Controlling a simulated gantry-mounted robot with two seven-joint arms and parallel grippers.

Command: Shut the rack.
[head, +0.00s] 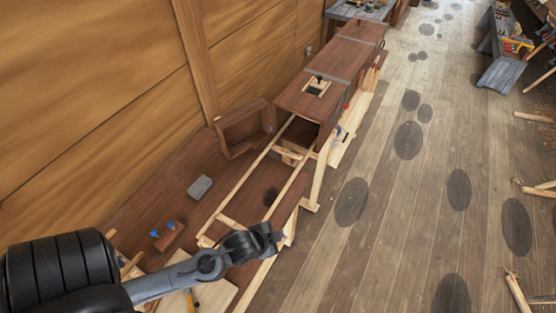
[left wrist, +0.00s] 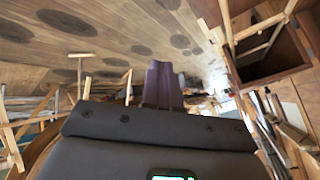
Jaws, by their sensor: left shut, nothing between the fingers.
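The rack (head: 232,185) is a pale wooden frame of two long rails with cross slats. It sticks out toward me from the open end of a long red-brown wooden box (head: 313,99). Its far end is at the dark opening, where a pale cross piece shows. The box's square door (head: 241,128) stands swung open on the left. My left gripper (head: 276,236) is shut and empty near the rack's near end, by the right rail; I cannot tell if they touch. Its closed fingers (left wrist: 163,86) also show in the left wrist view. My right gripper is not in view.
A grey block (head: 200,187) and a small wooden block with blue knobs (head: 168,234) lie on the brown bench left of the rack. A wooden wall (head: 95,80) bounds the left. Plank floor (head: 385,215) lies open on the right.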

